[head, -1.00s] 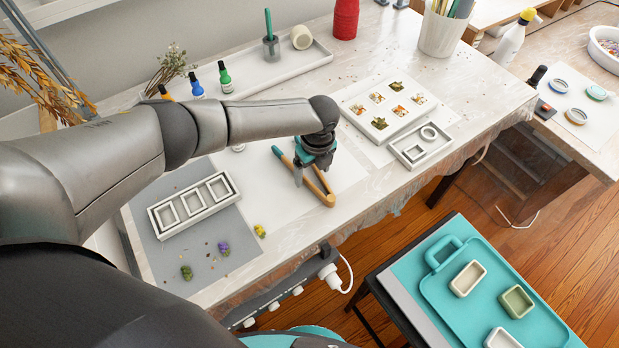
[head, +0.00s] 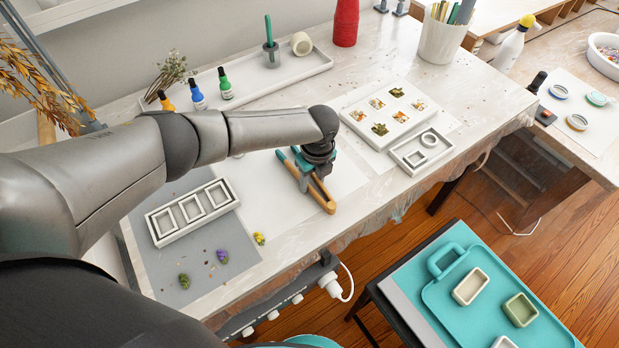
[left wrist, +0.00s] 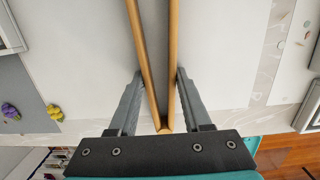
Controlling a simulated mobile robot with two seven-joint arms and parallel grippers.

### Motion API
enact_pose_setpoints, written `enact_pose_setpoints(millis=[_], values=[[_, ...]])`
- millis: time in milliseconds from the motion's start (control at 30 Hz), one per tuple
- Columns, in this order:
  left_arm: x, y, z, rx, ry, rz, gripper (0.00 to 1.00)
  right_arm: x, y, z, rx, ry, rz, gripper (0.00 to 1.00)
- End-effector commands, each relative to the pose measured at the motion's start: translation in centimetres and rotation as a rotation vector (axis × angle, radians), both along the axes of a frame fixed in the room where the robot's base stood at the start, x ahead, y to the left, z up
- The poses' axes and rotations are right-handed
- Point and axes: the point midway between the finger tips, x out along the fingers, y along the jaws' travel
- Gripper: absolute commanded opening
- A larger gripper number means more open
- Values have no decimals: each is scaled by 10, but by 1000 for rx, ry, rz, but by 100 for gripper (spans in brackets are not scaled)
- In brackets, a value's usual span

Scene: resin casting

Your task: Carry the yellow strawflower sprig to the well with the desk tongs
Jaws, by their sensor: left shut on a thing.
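The yellow strawflower sprig (head: 259,239) lies at the right edge of the grey mat; it also shows in the left wrist view (left wrist: 55,112). The desk tongs (head: 325,198) are wooden with teal tips and lie on white paper, joint end toward the table's front edge. My left gripper (head: 306,178) is over them and shut on them. In the left wrist view its fingers flank the two wooden arms (left wrist: 173,60), which spread apart away from the joint. A white mould (head: 168,238) with three square wells stands on the grey mat. My right gripper is not in view.
A purple sprig (head: 222,257) and a green sprig (head: 184,281) lie on the grey mat (head: 205,285). Small dropper bottles (head: 198,95) stand behind my arm. A white mould with filled wells (head: 360,132) and a small tray (head: 405,163) lie to the right.

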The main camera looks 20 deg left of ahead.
Motion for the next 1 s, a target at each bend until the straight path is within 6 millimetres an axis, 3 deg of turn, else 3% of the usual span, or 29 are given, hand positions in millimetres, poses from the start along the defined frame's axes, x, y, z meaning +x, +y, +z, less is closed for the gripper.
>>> enact_pose_setpoints(millis=[233,1000], values=[[0,0,12,0,0,0,42,0,0,12,0,0,0,50],[0,0,116,0,0,0,42,1,0,110,1,-2,-1,50]])
